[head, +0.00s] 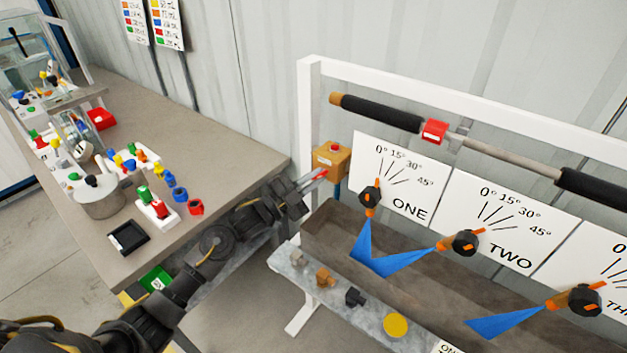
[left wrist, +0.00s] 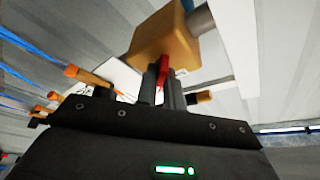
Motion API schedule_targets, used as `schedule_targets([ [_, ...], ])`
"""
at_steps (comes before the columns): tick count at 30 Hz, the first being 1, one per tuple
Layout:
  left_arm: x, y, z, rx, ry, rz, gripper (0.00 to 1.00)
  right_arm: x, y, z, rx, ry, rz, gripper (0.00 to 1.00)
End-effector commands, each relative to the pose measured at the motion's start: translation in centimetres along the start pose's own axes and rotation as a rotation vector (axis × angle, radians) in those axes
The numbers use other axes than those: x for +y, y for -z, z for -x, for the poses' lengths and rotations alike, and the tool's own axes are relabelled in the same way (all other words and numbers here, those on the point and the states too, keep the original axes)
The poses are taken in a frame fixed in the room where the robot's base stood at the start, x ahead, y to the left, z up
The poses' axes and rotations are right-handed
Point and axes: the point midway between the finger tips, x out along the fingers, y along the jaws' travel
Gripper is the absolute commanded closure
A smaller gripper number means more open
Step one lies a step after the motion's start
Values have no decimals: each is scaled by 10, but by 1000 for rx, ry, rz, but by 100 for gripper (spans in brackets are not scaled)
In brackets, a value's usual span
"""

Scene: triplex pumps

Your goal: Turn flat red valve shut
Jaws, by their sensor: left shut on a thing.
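The flat red valve handle (head: 321,174) shows as a small red piece in front of the orange box (head: 336,158), at the left post of the white frame. In the left wrist view the red handle (left wrist: 163,70) stands between my finger tips, close against the orange box (left wrist: 165,38). My left gripper (head: 316,180) reaches in from the lower left and is shut on the red handle; it also shows in the left wrist view (left wrist: 161,82). The fingers hide part of the handle, so its exact angle is unclear. My right gripper is not in view.
A trough (head: 400,290) with blue jets from several black nozzles stands at right, below angle boards. A grey shelf (head: 330,300) with fittings lies in front. A table (head: 225,140) with coloured valves is at left. A bar with black grips (head: 385,112) crosses above.

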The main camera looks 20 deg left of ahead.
Motion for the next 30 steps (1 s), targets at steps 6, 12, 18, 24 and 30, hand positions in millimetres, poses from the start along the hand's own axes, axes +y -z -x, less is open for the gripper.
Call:
schedule_targets([
  [6, 2, 0, 0, -1, 79, 193, 100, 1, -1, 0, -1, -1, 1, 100],
  [12, 3, 1, 0, -2, 153, 368, 100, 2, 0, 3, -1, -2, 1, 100],
  [18, 3, 1, 0, -2, 221, 532, 100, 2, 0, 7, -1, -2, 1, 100],
  [24, 4, 2, -1, -1, 275, 663, 100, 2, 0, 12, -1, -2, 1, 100],
  [30, 4, 2, -1, -2, 313, 752, 100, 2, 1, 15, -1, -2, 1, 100],
])
